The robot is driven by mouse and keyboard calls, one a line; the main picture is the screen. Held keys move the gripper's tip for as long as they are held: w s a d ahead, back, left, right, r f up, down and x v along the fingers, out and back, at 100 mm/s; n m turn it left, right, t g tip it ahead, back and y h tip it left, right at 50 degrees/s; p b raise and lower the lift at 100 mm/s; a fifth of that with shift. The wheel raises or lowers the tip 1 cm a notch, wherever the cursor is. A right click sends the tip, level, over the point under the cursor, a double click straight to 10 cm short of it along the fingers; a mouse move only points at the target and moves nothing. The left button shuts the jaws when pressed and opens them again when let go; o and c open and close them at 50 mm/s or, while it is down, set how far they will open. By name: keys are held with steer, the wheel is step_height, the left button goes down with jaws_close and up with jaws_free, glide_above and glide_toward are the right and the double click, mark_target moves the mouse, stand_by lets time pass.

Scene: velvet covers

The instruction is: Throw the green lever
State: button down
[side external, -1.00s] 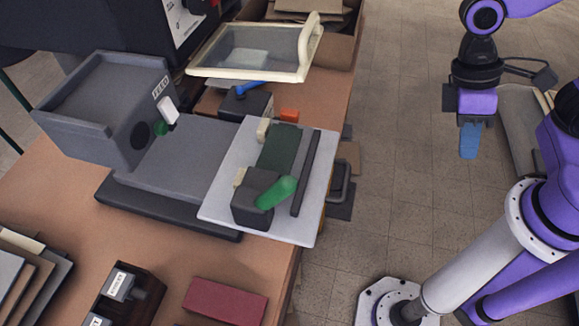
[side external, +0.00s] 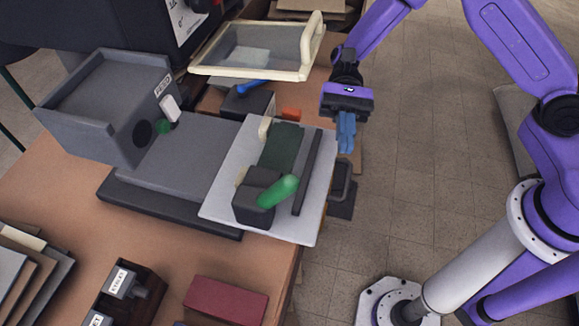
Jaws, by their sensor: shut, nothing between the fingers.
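The green lever (side external: 279,191) is a short rounded handle on a dark block (side external: 253,203) at the near end of a pale plate (side external: 226,196). It slants up and to the right. My gripper (side external: 346,146) has blue fingers that point down, shut and empty. In the picture it is above and to the right of the lever, by the plate's right side and clear of the lever. Its exact height above the table edge cannot be told.
A dark bar (side external: 306,172) runs along the plate beside a dark green strip (side external: 281,146). A grey machine (side external: 110,110) marked FEED is at the left. A cream-framed clear cover (side external: 262,52) stands behind. A maroon block (side external: 225,299) lies in front.

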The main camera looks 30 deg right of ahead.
steer(key=w+f+m+y, duration=0.1)
steer(key=w+y, duration=0.1)
steer(key=w+f+m+y, duration=0.1)
steer(key=w+m, duration=0.1)
steer(key=w+f+m+y, duration=0.1)
steer(key=w+y, duration=0.1)
steer(key=shift+w+a+f+t+y, duration=0.1)
steer(key=shift+w+a+t+y, duration=0.2)
steer(key=shift+a+t, duration=0.1)
steer(key=shift+w+d+f+m+y, duration=0.1)
steer(key=shift+w+f+m+y, duration=0.2)
steer(key=shift+w+m+y, duration=0.3)
glide_toward(273, 195)
steer(key=x, duration=0.4)
steer(key=shift+s, duration=0.1)
steer(key=shift+r+t, duration=0.1)
steer(key=shift+t, duration=0.2)
